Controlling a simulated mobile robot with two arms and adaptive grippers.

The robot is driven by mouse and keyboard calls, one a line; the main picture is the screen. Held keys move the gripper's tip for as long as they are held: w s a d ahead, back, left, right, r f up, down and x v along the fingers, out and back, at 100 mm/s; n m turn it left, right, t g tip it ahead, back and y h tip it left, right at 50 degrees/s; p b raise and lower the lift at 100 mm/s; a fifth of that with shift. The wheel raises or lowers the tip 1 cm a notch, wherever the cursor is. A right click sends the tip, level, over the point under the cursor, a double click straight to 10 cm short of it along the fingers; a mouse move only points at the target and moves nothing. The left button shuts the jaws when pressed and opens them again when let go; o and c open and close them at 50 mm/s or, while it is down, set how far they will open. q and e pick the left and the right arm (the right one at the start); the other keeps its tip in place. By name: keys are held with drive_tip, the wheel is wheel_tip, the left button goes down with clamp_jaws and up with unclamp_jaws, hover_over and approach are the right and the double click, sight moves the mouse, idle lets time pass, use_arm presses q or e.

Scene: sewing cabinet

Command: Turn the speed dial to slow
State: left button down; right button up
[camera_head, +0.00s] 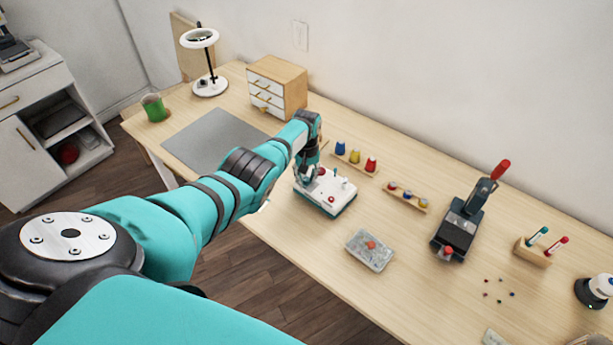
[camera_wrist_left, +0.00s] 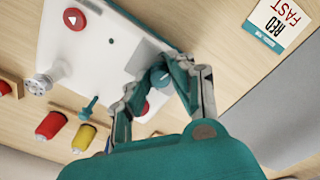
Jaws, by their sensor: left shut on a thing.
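The white control box (camera_head: 340,196) with a teal base sits on the wooden desk, with red buttons on top. My left gripper (camera_head: 308,172) reaches down over its left-back part. In the left wrist view, my left gripper (camera_wrist_left: 158,84) is shut on the small teal-grey speed dial (camera_wrist_left: 160,75), one finger on each side. The dial's markings are too small to read. A card reading "RED FAST" (camera_wrist_left: 278,22) lies beside the box. My right gripper is not in view.
A rack of spools (camera_head: 355,158) stands behind the box, a second rack (camera_head: 407,197) to its right. A grey tray (camera_head: 368,252) is in front. A black press (camera_head: 458,225) stands farther right. Drawers (camera_head: 285,88) and a grey mat (camera_head: 212,138) are to the left.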

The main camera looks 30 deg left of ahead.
sight(306, 179)
use_arm(q)
drive_tip(key=shift+r+n, duration=0.1)
drive_tip(key=shift+n, duration=1.1)
drive_tip(key=c, duration=1.1)
unclamp_jaws()
drive_tip(key=shift+c, duration=0.2)
wheel_tip(306, 179, up, 12)
